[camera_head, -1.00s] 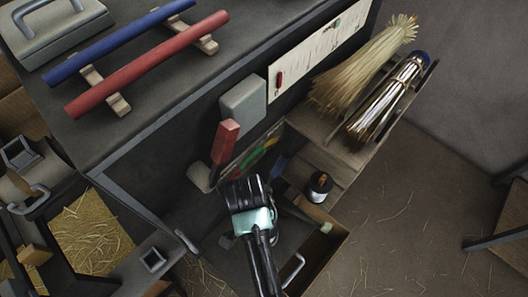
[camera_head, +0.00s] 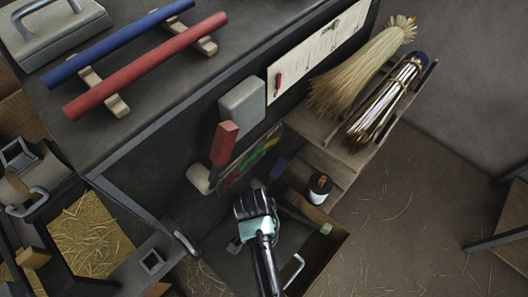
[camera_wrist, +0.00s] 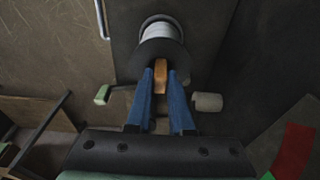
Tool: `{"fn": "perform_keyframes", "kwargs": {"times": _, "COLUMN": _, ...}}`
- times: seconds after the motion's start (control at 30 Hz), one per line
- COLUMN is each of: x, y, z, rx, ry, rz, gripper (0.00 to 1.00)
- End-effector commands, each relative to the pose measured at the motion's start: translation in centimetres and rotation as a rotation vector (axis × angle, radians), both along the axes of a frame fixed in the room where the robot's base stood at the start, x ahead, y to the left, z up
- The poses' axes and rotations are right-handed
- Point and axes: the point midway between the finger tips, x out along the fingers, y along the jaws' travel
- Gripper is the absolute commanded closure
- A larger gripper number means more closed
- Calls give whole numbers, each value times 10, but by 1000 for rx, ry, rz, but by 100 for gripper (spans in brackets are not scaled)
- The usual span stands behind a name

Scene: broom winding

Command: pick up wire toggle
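The wire toggle (camera_wrist: 161,76), a small orange-brown wooden piece, shows in the wrist view in front of a dark spool (camera_wrist: 158,52) with white winding. My gripper's two blue fingers (camera_wrist: 161,85) point at it and stand a small gap apart, one on each side of the toggle's near end. I see no clear contact between fingers and toggle.
A green-ended lever (camera_wrist: 103,95) is left of the fingers and a pale roller (camera_wrist: 208,102) is close on the right. A red handle (camera_head: 224,143) rises near my gripper in the head view.

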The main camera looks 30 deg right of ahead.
Motion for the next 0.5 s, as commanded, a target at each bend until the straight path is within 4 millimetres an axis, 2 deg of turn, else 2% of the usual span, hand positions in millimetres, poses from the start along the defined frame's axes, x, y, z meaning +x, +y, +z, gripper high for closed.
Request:
{"fn": "perform_keyframes", "kwargs": {"times": 0.03, "x": 0, "y": 0, "z": 0, "rx": 0, "ry": 0, "rz": 0, "gripper": 95}}
{"fn": "perform_keyframes", "kwargs": {"times": 0.07, "x": 0, "y": 0, "z": 0, "rx": 0, "ry": 0, "rz": 0, "gripper": 100}}
{"fn": "perform_keyframes", "kwargs": {"times": 0.37, "x": 0, "y": 0, "z": 2, "rx": 0, "ry": 0, "rz": 0, "gripper": 100}}
{"fn": "perform_keyframes", "kwargs": {"times": 0.5, "x": 1, "y": 0, "z": 16, "rx": -1, "ry": -3, "rz": 0, "gripper": 100}}
